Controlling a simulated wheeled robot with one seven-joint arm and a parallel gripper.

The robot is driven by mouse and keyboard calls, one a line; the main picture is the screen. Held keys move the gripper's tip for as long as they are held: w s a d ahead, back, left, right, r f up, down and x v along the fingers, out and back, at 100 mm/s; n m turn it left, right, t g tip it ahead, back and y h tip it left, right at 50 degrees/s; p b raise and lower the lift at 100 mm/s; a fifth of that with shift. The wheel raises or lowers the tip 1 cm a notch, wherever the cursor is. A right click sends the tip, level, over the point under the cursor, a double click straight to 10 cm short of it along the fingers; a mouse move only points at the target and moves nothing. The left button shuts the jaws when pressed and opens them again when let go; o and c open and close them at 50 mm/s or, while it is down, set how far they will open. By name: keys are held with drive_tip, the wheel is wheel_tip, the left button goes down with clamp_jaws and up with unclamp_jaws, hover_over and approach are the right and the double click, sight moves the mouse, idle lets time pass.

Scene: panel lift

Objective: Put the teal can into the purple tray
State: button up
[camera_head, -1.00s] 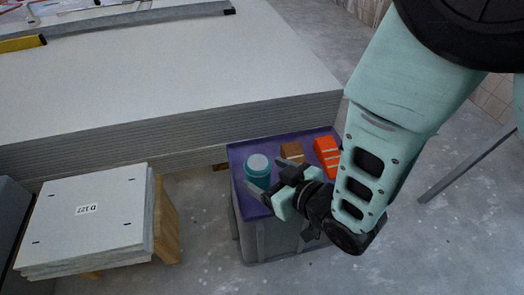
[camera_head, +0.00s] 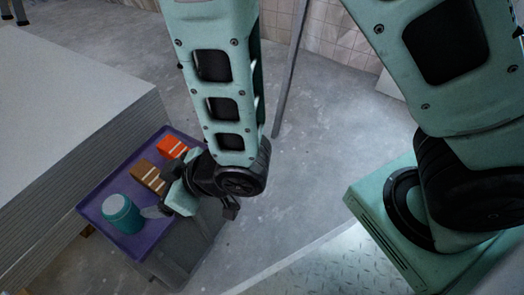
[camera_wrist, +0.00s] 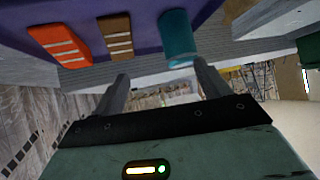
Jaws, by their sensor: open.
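The teal can (camera_head: 122,215) with a pale lid stands upright on the purple tray (camera_head: 108,186), near its front left end. My gripper (camera_head: 160,194) is open and empty at the tray's right edge, just to the right of the can. One finger reaches close to the can's side; I cannot tell whether it touches. In the wrist view the can (camera_wrist: 177,38) lies beyond the two spread fingers (camera_wrist: 163,84), nearer the right one. The purple tray (camera_wrist: 150,8) fills the top of that view.
A brown box (camera_head: 147,177) and an orange box (camera_head: 171,147) stand on the tray beyond the can. A tall stack of grey panels (camera_head: 70,130) borders the tray on the left. A grey post (camera_head: 291,70) stands behind. Open concrete floor (camera_head: 300,170) lies to the right.

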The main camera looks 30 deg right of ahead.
drive_tip(key=s+d+r+m+g+h, duration=0.1)
drive_tip(key=s+d+r+g+h, duration=0.2)
drive_tip(key=d, duration=0.5)
drive_tip(key=s+d+r+m+g+h, duration=0.1)
drive_tip(key=s+d+r+g+h, duration=0.2)
drive_tip(key=s+d+r+h, duration=0.2)
drive_tip(key=s+d+r, duration=0.2)
drive_tip(key=d+r, duration=0.2)
drive_tip(key=shift+s+r+m, duration=0.2)
drive_tip(key=shift+m, duration=0.1)
wheel_tip(320, 180, up, 52)
drive_tip(key=p, duration=5.1)
drive_tip(key=shift+f+p, duration=0.15)
drive_tip(key=shift+p, duration=0.2)
